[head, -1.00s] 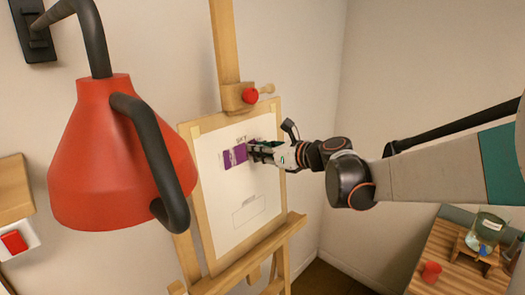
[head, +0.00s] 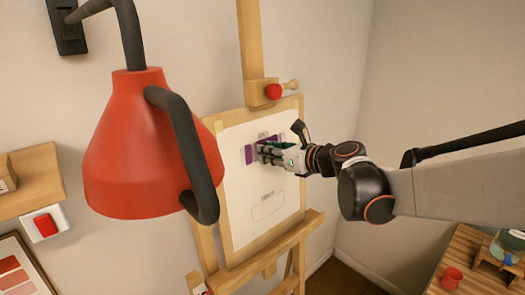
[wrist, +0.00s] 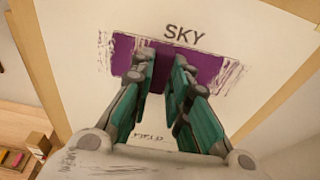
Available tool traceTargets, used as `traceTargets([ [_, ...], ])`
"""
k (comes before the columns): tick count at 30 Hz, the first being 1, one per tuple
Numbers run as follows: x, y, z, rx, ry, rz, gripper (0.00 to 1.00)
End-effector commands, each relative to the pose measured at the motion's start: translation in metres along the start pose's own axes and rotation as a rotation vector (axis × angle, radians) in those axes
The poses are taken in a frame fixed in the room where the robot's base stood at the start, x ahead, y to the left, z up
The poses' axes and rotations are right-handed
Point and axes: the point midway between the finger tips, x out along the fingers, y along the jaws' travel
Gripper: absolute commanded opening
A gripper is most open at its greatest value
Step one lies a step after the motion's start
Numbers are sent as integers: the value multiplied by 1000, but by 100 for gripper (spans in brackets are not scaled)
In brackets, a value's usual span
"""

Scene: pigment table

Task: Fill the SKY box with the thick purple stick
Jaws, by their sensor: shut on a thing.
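The paper (head: 235,200) on the easel bears the word SKY (wrist: 184,34) above a box. Purple pigment (wrist: 208,70) covers much of this box, with ragged, streaky ends at left and right, some past its outline. My gripper (head: 262,155) is at the box in the head view and hides its middle. In the wrist view my gripper (wrist: 157,75) has its green-padded fingers pointing at the middle of the box. It is shut on the purple stick, which barely stands out against the purple behind it. I cannot tell whether the stick touches the paper.
A lower outlined box (head: 268,207) on the paper is blank. A red lamp (head: 150,150) hangs close at left. The wooden easel (head: 250,50) has a red knob (head: 272,91). A side table (head: 450,258) with a red cup (head: 452,278) stands at lower right.

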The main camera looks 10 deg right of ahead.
Motion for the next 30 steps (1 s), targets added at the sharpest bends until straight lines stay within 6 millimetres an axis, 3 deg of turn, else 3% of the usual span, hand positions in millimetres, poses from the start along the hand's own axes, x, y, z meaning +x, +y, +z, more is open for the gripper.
traceTargets([
  [30, 1, 48, 0, -1, 0, 2, 0],
])
